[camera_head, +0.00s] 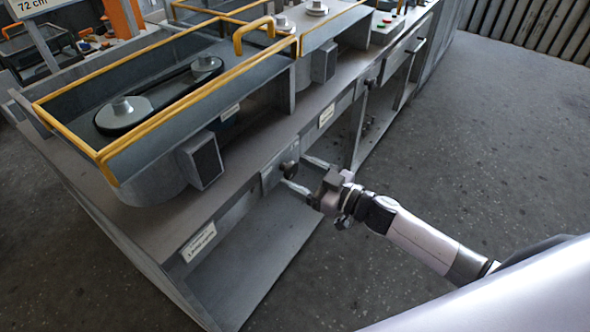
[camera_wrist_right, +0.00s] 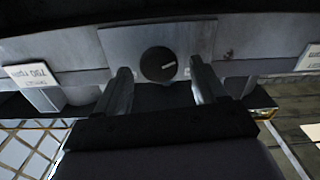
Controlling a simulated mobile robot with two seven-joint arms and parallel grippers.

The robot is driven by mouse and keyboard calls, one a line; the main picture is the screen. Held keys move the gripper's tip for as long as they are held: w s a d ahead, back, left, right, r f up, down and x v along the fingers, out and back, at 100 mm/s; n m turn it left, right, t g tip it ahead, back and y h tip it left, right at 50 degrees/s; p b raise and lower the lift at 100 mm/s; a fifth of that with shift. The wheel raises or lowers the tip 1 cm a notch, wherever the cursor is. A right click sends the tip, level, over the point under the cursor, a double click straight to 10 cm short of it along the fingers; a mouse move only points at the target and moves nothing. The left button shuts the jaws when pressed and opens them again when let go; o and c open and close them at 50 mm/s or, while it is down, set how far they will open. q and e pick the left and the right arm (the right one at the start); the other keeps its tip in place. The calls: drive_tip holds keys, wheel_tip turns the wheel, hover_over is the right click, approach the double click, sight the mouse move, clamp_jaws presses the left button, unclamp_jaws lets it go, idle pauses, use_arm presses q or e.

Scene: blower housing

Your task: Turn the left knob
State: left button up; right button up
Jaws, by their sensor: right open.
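The left knob (camera_head: 289,168) is a dark round knob on a grey plate on the front edge of the workbench. In the right wrist view the knob (camera_wrist_right: 158,64) shows face-on, with a short light mark on its right half. My right gripper (camera_head: 304,174) is open, its two fingers pointing at the knob. In the wrist view the right gripper (camera_wrist_right: 160,76) has one finger to each side of the knob, with gaps visible. I cannot tell whether the fingertips reach around it. My left gripper is out of view.
A second dark knob (camera_head: 370,83) sits farther along the bench front. White labels (camera_head: 198,242) mark the front edge. Yellow rails (camera_head: 70,128) enclose the blower housing above. An open shelf (camera_head: 235,270) lies below. The floor (camera_head: 480,130) to the right is clear.

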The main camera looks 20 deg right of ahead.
drive_tip(key=shift+x, duration=0.85)
drive_tip(key=c, duration=1.1)
drive_tip(key=shift+o, duration=0.2)
